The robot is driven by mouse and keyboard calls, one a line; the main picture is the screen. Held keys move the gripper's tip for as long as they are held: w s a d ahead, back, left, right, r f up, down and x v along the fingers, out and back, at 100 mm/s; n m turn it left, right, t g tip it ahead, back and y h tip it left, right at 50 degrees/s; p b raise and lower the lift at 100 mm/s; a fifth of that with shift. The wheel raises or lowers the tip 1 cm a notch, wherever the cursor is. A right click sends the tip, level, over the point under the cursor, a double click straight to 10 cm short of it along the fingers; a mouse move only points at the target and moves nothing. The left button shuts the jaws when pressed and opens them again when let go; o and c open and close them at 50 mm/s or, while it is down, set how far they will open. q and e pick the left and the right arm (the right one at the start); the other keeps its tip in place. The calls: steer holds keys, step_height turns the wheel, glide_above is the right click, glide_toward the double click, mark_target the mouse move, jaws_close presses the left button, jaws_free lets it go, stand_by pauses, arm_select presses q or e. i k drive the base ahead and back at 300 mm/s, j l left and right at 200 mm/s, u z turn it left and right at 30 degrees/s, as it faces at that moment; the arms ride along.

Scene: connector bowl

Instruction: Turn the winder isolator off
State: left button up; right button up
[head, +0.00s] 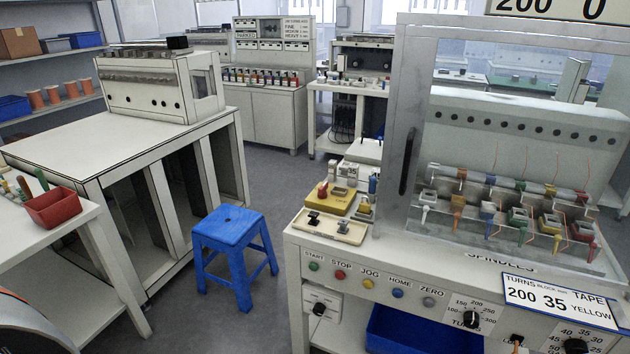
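The winder (440,262) stands at the right, with a sloped front panel and a clear guard over a row of coloured spindles. A small white box with a dark rotary knob (320,308) is mounted under the left end of the panel. It looks like the isolator, but its marking is too small to read and I cannot tell the knob's position. The panel has the buttons START (313,266), STOP (340,274), JOG, HOME and ZERO, and a black TURNS knob (471,319). Neither of my grippers is in view.
A blue stool (229,230) stands on the floor left of the winder. A blue bin (405,335) is under the panel. A white bench (110,150) is at left, with grey floor between.

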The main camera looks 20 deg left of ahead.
mark_target(322, 194)
steer(key=i+j, duration=0.1)
steer(key=j, duration=0.3)
steer(key=i+j, duration=0.15)
steer(key=j, duration=0.3)
steer(key=i+j, duration=0.1)
steer(key=j, duration=0.3)
steer(key=i+j, duration=0.1)
steer(key=j, duration=0.3)
steer(key=i+j+z, duration=0.1)
steer(key=j, duration=0.3)
steer(key=i+j, duration=0.1)
steer(key=j, duration=0.35)
steer(key=i+j, duration=0.1)
steer(key=j, duration=0.3)
